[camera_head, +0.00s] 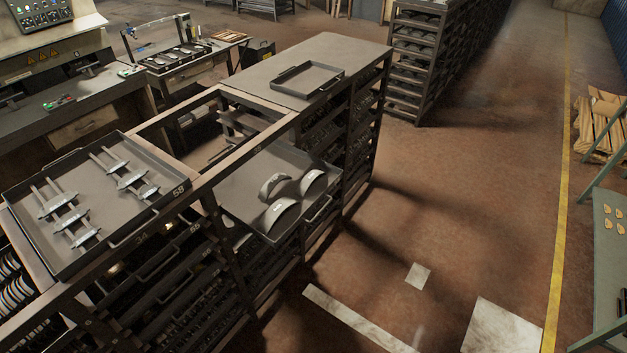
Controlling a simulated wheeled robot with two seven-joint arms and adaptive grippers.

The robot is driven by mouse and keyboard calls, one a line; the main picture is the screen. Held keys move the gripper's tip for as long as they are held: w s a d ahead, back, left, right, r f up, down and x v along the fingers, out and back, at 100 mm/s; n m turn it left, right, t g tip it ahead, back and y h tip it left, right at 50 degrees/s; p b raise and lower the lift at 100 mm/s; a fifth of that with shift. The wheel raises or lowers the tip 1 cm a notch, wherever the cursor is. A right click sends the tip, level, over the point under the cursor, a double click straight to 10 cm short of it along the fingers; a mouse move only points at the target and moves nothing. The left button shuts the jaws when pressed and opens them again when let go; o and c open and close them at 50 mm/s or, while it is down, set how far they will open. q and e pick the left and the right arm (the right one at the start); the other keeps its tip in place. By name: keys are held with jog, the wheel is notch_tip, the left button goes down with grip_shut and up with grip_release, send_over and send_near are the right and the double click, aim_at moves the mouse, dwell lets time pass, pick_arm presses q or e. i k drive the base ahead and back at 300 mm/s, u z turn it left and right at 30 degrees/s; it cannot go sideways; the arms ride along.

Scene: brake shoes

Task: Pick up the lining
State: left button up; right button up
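Three curved grey linings lie in a pulled-out tray (240,185) on the rack, in the middle of the head view. One lining (271,186) is at the back, a second lining (313,182) is to its right, and a third lining (279,216) is at the front. They sit close together near the tray's right side. Neither of my grippers shows in the head view.
A tray (65,257) marked 58 with several metal parts sits on the rack at left. An empty tray (308,80) lies on the rack top behind. Workbenches stand at the back left. The floor (440,220) right of the rack is mostly clear.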

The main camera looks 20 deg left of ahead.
aim_at(272, 183)
jog(key=z, duration=0.45)
jog(key=i, duration=0.25)
jog(key=u, duration=1.45)
